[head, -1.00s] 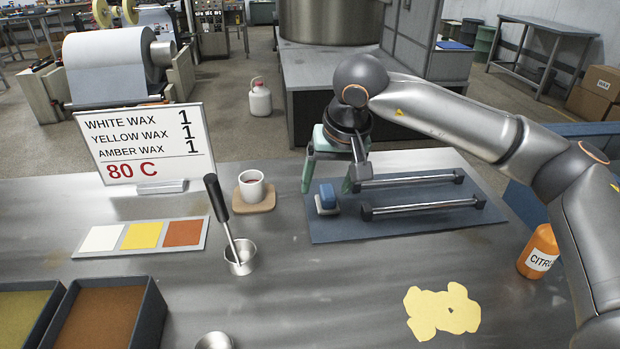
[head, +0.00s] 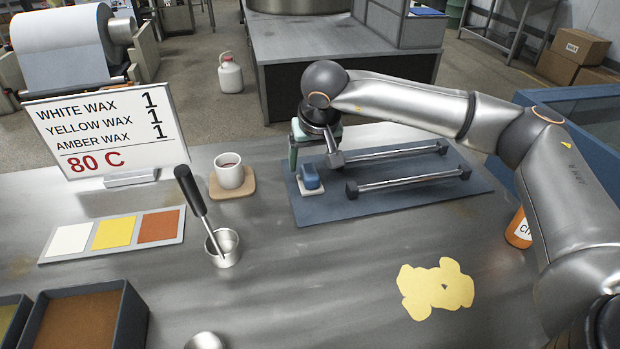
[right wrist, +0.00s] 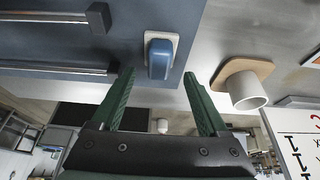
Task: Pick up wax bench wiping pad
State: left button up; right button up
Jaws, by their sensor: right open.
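The wiping pad is probably the small block with a blue handle on a white base (head: 311,180). It sits at the left end of the blue mat (head: 395,207), left of two metal bars. My right gripper (head: 313,160) is open and empty, just behind and above the pad in the head view. In the right wrist view the pad (right wrist: 159,57) shows between and beyond the green fingertips (right wrist: 159,79), apart from them. A yellow wax spill (head: 436,288) lies at the front right of the bench. My left gripper is out of view.
Two metal bars (head: 410,181) lie on the mat right of the pad. A white cup (head: 229,172) on a wooden coaster and a metal cup (head: 223,247) with a black-handled tool stand to the left. An orange bottle (head: 518,229) is partly behind my arm.

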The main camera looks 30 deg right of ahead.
aim_at(310, 170)
jog(key=x, duration=0.3)
jog(key=shift+f, duration=0.1)
jog(key=shift+d, duration=0.1)
jog(key=shift+c, duration=0.2)
grip_shut()
